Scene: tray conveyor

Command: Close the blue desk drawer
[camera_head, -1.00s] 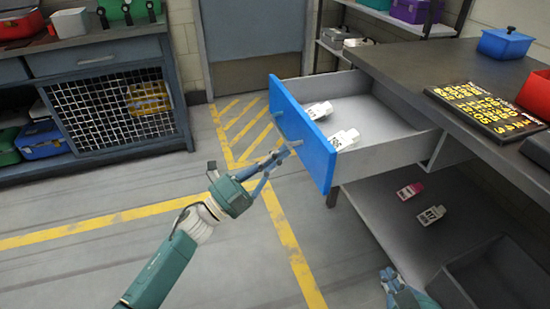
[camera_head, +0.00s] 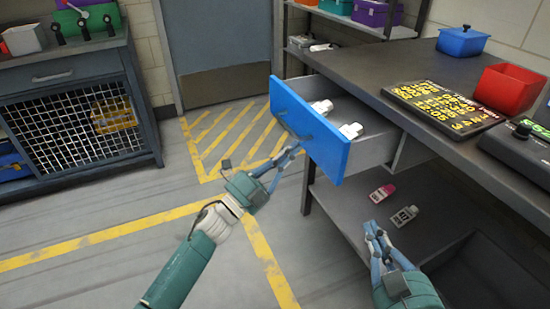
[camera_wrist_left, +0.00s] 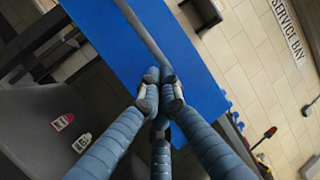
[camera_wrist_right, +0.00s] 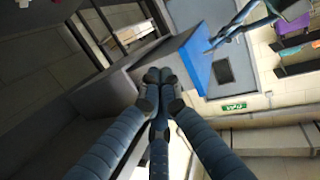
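The blue drawer front (camera_head: 312,128) belongs to a drawer that stands partly open under the dark worktop (camera_head: 400,75). White labelled items (camera_head: 350,131) lie inside it. My left gripper (camera_head: 297,150) is at the outer face of the front. In the left wrist view its fingers (camera_wrist_left: 160,88) are together at the lower end of a bar handle (camera_wrist_left: 145,38) on the blue face. Exact contact there is hard to tell. My right gripper (camera_head: 372,228) is shut and empty, below and to the right of the drawer, apart from it.
A shelf (camera_head: 345,215) under the worktop holds pink and white bottles (camera_head: 404,216). A keypad-like board (camera_head: 445,105), red bin (camera_head: 508,88) and blue bin (camera_head: 462,42) sit on top. The floor at left is clear up to the mesh cabinet (camera_head: 70,125).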

